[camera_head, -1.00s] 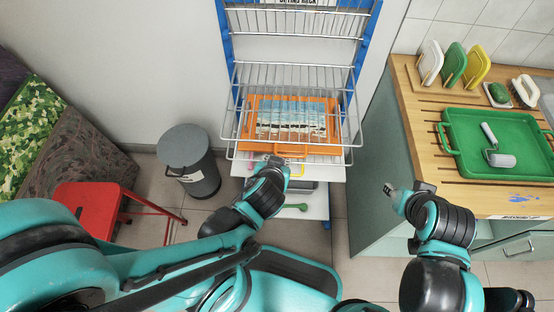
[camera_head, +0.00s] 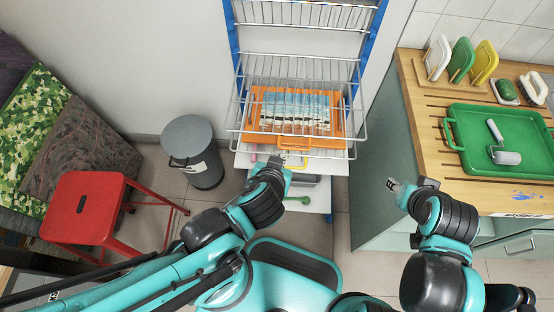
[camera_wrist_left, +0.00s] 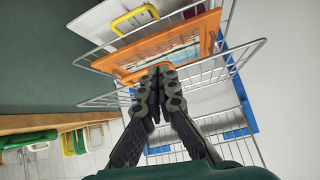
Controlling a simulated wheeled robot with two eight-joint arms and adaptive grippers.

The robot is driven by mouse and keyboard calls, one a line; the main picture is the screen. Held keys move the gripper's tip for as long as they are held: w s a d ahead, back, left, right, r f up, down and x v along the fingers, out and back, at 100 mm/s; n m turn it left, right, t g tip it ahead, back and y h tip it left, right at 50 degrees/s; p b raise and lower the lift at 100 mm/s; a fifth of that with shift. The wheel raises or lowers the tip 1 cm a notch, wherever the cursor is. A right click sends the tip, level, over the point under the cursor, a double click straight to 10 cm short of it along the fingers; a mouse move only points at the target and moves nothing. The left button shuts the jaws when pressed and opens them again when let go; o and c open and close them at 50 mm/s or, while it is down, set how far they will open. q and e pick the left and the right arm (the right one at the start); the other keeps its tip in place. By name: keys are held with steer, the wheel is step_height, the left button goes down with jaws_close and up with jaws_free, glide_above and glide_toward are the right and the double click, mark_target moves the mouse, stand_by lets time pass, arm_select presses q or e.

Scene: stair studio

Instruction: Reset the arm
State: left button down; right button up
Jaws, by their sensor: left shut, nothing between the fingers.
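My left gripper (camera_head: 278,161) is shut and empty. In the head view it is just in front of the lowest pulled-out wire shelf of the drying rack (camera_head: 240,112). In the left wrist view its dark fingers (camera_wrist_left: 160,80) lie together, in line with the near edge of an orange tray (camera_wrist_left: 135,72). I cannot tell whether they touch it. The orange tray (camera_head: 338,130) lies on the wire shelf with a striped picture (camera_head: 295,108) in it. My right gripper (camera_head: 393,184) is in front of the wooden counter's left side. Its fingers are too small to tell open from shut.
A grey bin (camera_head: 192,150) and a red stool (camera_head: 85,205) stand on the left. On the right, the wooden counter (camera_head: 425,110) holds a green tray (camera_head: 455,150) with a roller (camera_head: 500,150). A white shelf unit (camera_head: 322,200) is below the rack.

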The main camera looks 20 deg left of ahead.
arm_select(q)
steer(key=shift+s+r, duration=0.3)
steer(key=shift+s, duration=0.1)
steer(key=shift+w+a+r+m+g+h, duration=0.15)
steer(key=shift+w+a+r+g+h, duration=0.2)
steer(key=shift+a+r, duration=0.3)
steer(key=shift+w+a+r+m+g+h, duration=0.1)
steer(key=shift+w+a+r+g+h, duration=0.25)
steer(key=shift+a+r, duration=0.3)
steer(key=shift+w+a+r+m+g+h, duration=0.2)
steer(key=shift+w+a+r+g, duration=0.25)
steer(key=shift+a, duration=0.25)
